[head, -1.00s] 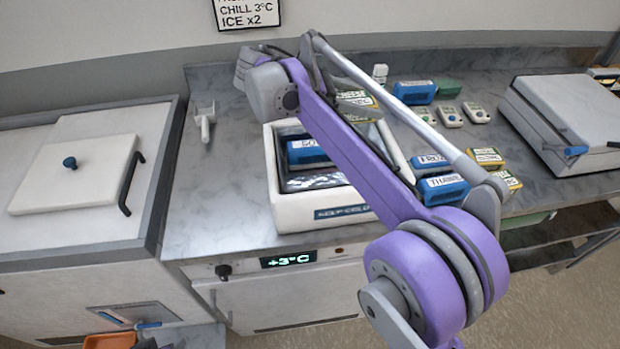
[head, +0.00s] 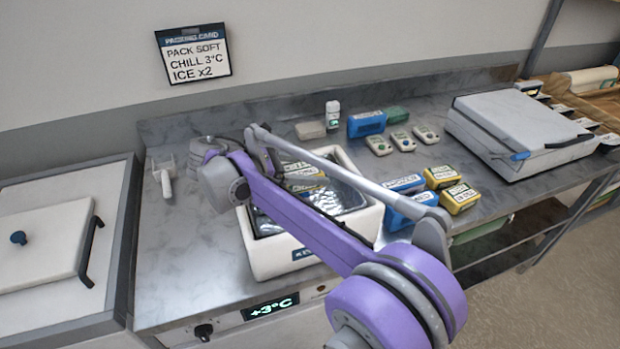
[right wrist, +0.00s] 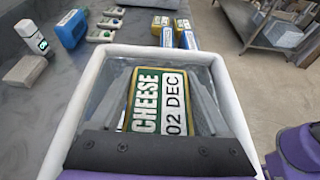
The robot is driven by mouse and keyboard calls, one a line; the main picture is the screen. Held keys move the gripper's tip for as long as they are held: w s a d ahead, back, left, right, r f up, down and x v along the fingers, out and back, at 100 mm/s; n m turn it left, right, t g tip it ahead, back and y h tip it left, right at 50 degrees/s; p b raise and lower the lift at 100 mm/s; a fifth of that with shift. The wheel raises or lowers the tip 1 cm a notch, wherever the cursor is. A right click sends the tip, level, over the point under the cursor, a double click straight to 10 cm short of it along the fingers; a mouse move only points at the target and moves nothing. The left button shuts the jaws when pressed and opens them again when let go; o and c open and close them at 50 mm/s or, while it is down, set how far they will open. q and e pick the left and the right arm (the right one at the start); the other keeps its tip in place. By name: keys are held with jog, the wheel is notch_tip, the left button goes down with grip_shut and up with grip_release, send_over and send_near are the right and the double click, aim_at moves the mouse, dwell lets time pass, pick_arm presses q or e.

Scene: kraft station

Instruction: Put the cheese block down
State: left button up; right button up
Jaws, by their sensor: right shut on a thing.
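The cheese block (right wrist: 158,100), green and yellow with a white "CHEESE" and "02 DEC" label, is between the fingers of my right gripper (right wrist: 162,108) in the right wrist view. The gripper is shut on it. The block is over or inside the white insulated box (right wrist: 83,98); I cannot tell whether it touches the contents. In the head view the box (head: 372,222) stands on the counter with a dark silvery lining, and yellow-labelled packaging shows behind my purple right arm. That arm hides the gripper there. My left gripper is not in view.
Blue packs (head: 408,207) and yellow packs (head: 460,197) stand right of the box. Small white devices (head: 400,141) and a blue pack (head: 366,123) are behind. A closed grey case (head: 520,130) is farther right. A white scoop (head: 164,178) lies left; counter around it is clear.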

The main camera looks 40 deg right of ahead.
jog(key=shift+f, duration=1.05)
jog(key=shift+f+b, duration=0.45)
jog(key=shift+f, duration=0.2)
jog(key=o, duration=1.5)
jog(key=shift+r, duration=0.1)
jog(key=shift+r, duration=0.25)
jog(key=shift+r+p, duration=0.55)
jog(key=v, duration=1.2)
jog(key=shift+f, duration=0.15)
